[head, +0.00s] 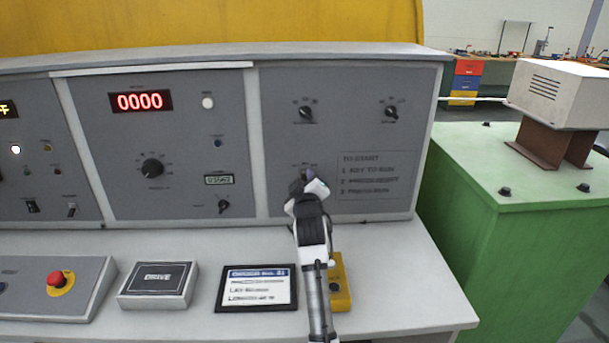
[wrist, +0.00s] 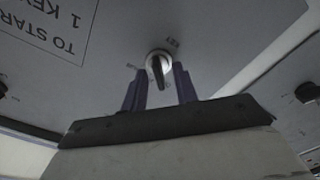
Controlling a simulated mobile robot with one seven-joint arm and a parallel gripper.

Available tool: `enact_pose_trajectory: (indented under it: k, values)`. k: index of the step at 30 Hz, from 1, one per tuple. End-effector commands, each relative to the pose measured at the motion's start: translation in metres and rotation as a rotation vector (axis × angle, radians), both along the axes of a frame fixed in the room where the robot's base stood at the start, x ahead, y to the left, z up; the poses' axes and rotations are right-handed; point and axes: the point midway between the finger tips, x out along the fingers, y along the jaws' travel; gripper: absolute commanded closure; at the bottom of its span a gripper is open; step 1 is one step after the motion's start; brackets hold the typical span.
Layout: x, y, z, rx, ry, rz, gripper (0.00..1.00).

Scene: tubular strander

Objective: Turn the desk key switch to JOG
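The key switch (wrist: 159,68) is a dark key in a round silver collar on the grey desk panel. It shows in the wrist view between my gripper's two fingers, with small position labels around it that are too blurred to read. My gripper (wrist: 160,88) is open, its dark fingers on either side of the key, with a gap to each side. In the head view my gripper (head: 304,184) is at the lower part of the right panel and hides most of the key switch.
Two other rotary knobs (head: 306,113) and (head: 391,112) sit higher on the same panel. A printed start list (head: 377,176) is right of my gripper. A yellow box (head: 340,285), a framed card (head: 256,289) and a DRIVE box (head: 157,284) stand on the desk below.

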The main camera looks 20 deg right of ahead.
Motion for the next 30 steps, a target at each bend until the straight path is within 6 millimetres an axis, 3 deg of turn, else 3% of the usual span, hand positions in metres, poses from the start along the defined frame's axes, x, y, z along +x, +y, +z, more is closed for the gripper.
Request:
enact_pose_trajectory:
  k: [13, 20, 30]
  values:
    - [0.0106, -0.0031, -0.0002, -0.001, 0.000, -0.001, 0.71]
    - [0.0105, -0.0031, -0.0002, -0.001, 0.000, 0.000, 0.98]
    - [0.0106, -0.0024, -0.0009, 0.052, -0.014, 0.001, 1.00]
